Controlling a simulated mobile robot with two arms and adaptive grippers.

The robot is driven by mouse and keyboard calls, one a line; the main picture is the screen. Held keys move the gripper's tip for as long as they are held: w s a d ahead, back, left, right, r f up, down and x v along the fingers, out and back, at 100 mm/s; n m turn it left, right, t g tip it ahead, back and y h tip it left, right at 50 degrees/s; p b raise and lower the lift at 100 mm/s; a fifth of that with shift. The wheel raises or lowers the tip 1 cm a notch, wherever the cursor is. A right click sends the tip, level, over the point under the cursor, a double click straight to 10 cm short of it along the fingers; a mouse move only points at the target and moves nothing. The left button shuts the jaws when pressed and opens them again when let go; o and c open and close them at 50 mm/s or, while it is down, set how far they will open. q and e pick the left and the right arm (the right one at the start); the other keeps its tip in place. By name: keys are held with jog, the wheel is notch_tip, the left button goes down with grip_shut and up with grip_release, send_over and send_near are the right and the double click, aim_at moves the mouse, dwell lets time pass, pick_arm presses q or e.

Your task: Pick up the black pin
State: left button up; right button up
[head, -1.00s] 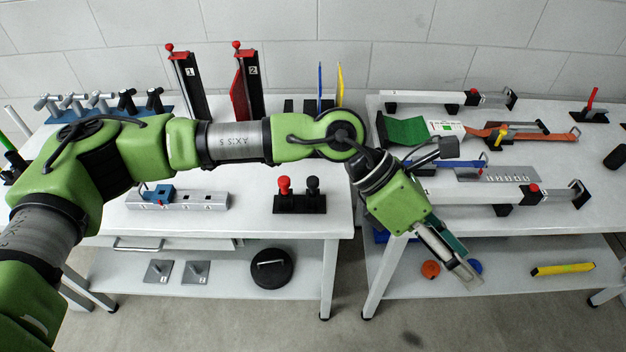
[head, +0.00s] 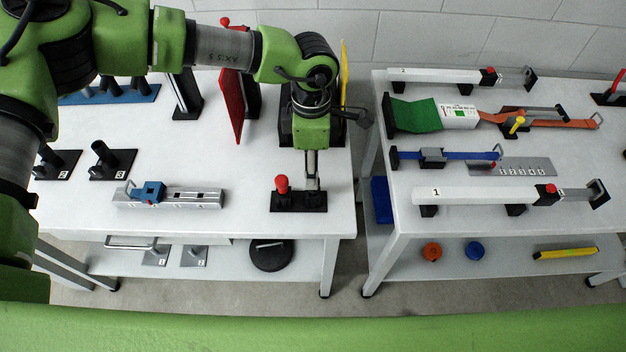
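A black holder block (head: 285,201) sits near the front right of the left table. A red-topped pin (head: 282,184) stands in its left side. My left gripper (head: 312,182) points straight down over the right side of the block, where the black pin stood. The fingers look narrow and close together at the block. They hide most or all of the black pin, so I cannot tell whether they are closed on it. My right gripper is not in view.
A grey rail with a blue clamp (head: 185,197) lies left of the block. Black numbered stands (head: 112,160) stand further left. A red plate (head: 236,105) stands behind. A gap separates this table from the right table (head: 405,215), which carries several bar tools.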

aim_at(313, 191)
pick_arm(q)
jog(key=shift+f+p, duration=0.55)
jog(key=shift+f, duration=0.4)
notch_tip(313, 191, down, 4)
jog(key=shift+d+r+p, duration=0.15)
jog(key=shift+r+p, duration=0.05)
jog(key=shift+p, duration=0.75)
jog(key=shift+f, duration=0.3)
jog(key=shift+w+f, duration=0.1)
jog(key=shift+f, duration=0.05)
grip_shut()
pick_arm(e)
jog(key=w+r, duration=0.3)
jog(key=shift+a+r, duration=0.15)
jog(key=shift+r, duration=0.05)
